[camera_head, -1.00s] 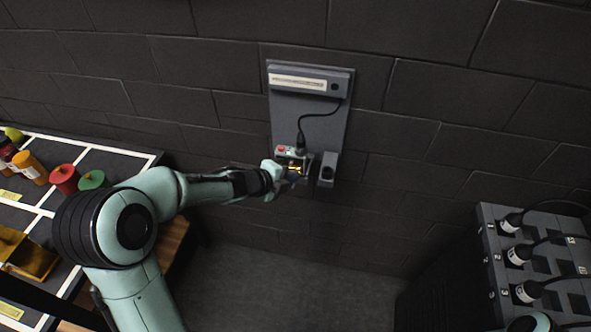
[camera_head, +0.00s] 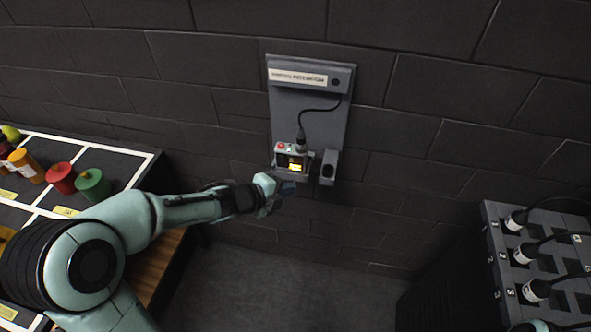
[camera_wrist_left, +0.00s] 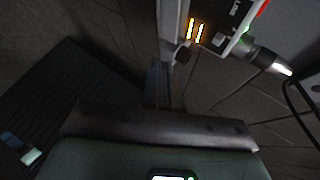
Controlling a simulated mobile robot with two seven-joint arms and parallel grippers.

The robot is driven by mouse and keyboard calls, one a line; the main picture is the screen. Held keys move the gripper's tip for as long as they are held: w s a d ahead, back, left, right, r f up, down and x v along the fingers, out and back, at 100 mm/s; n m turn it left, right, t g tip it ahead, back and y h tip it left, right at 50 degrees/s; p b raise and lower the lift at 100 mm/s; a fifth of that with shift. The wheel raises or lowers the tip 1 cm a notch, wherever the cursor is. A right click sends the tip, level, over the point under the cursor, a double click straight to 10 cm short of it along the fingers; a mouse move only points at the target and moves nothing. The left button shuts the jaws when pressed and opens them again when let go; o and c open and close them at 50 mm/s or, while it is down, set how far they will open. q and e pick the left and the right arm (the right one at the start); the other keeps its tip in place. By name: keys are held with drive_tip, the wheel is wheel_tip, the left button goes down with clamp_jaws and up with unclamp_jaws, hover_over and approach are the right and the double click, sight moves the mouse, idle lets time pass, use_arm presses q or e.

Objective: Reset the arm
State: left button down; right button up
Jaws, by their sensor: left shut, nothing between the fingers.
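My left arm comes in from the left in the head view. Its gripper (camera_head: 284,189) is just below and left of a small button box, apart from it as far as I can tell. The fingers look together and hold nothing; they also show in the left wrist view (camera_wrist_left: 163,85). The button box (camera_head: 290,158) has a red and a green button on top and a lit yellow display. A cable plugs into it from above. The box also shows at the top of the left wrist view (camera_wrist_left: 212,25). My right gripper is not in view.
The box sits on a grey wall panel (camera_head: 320,125) with a label strip. A table (camera_head: 125,165) with coloured containers stands at left. A rack (camera_head: 490,215) with several plugged cables stands at right. The floor (camera_head: 290,290) between is clear.

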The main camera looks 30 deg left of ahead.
use_arm(q)
drive_tip(key=shift+s+d, duration=0.25)
drive_tip(key=shift+s, duration=0.65)
drive_tip(key=s+d+f+n+g, duration=0.25)
drive_tip(key=f+n, duration=0.25)
drive_tip(key=f, duration=0.3)
drive_tip(key=s+d+f+n+g, duration=0.1)
drive_tip(key=s+d+f+n, duration=0.2)
drive_tip(key=f, duration=0.5)
drive_tip(key=s+d+f+n+g, duration=0.1)
drive_tip(key=s+f+n+g, duration=0.1)
drive_tip(key=f+n, duration=0.5)
drive_tip(key=s+d+f+n+g, duration=0.2)
drive_tip(key=s+f+n, duration=0.3)
drive_tip(key=s, duration=0.4)
drive_tip(key=s+d+f+n+g+p, duration=0.1)
drive_tip(key=s+d+f+n+g, duration=0.2)
drive_tip(key=s+f, duration=0.4)
drive_tip(key=s+n+g, duration=0.1)
drive_tip(key=s, duration=0.1)
drive_tip(key=shift+s+f+n+y, duration=0.3)
drive_tip(key=shift+f+n, duration=0.1)
